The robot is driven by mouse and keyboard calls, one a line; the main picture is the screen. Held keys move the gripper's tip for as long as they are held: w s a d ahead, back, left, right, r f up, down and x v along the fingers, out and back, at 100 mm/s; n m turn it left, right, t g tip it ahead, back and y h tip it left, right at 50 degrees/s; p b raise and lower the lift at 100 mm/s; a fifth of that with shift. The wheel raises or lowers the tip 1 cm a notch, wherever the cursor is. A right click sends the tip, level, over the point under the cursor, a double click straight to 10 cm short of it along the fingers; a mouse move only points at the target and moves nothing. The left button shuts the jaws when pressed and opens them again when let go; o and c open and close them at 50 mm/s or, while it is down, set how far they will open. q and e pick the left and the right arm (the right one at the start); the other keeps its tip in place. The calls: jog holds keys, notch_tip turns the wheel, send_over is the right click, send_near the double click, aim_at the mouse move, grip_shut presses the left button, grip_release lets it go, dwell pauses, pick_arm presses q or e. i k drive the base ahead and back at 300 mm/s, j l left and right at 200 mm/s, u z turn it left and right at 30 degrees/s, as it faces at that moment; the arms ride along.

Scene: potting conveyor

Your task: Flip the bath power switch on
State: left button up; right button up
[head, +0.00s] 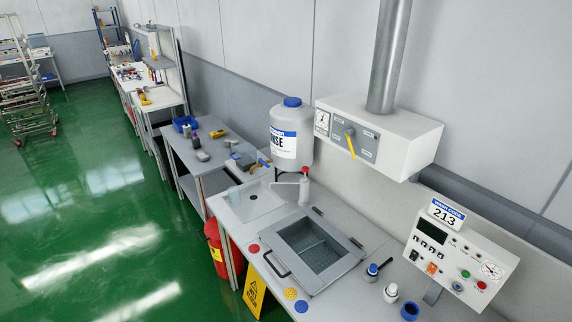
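A white control panel (468,264) stands tilted on a grey post at the right end of the bench. It has a dark display (431,231), a row of small toggles, a black rocker (414,256), an orange rocker (432,268), green and red buttons, and a round gauge. The small labels are too fine to read, so I cannot tell which control is the bath power switch or how it is set. The square metal bath (349,276) is sunk in the bench left of the panel. Neither of my grippers is in view.
A "WASH CODE 213" sign (446,213) tops the panel. Small bottles (391,292) and a blue-rimmed cup (410,310) stand before it. A white box with a yellow lever (350,143) hangs above. A yellow wet-floor sign (254,291) leans at the bench front.

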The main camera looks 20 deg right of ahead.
aim_at(414, 254)
jog(key=k+l+z, duration=0.15)
jog(key=z, duration=1.8)
